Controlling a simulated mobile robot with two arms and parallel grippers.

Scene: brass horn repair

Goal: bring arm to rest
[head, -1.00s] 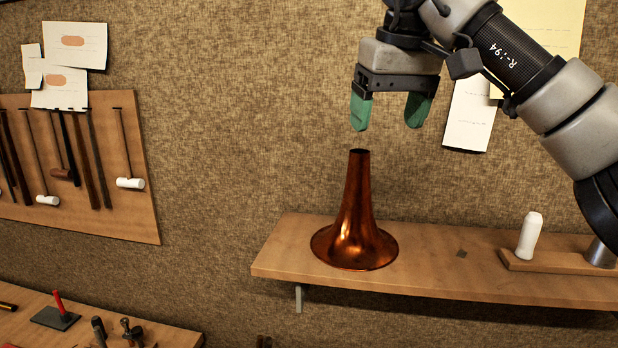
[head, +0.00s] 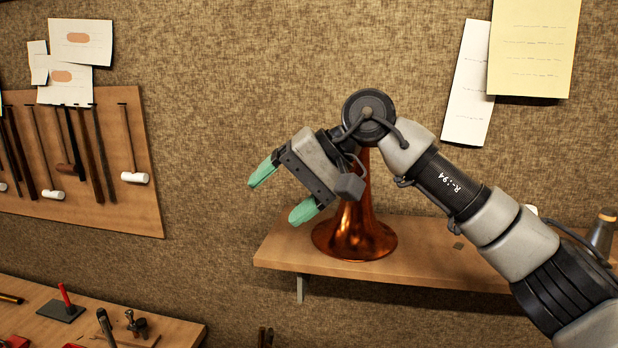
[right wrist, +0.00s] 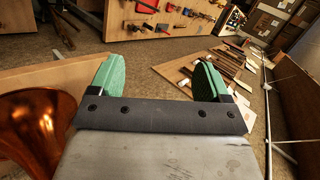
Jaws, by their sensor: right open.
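My right gripper (head: 276,200) is open and empty, with green fingertips pointing down and left in the head view. It is in front of the wall shelf, to the left of the copper bell (head: 352,238). The bell stands upright on its wide flare on the shelf, and my right arm hides its upper part. In the right wrist view my open fingers (right wrist: 160,78) show nothing between them, and the copper bell (right wrist: 38,130) is at the left edge. My left gripper is not in view.
The wooden shelf (head: 440,266) carries the bell, and a pale object behind my arm. A board with several hammers (head: 130,200) hangs at left. A workbench (head: 160,330) with tools is at lower left. Paper sheets (head: 535,45) are pinned on the wall.

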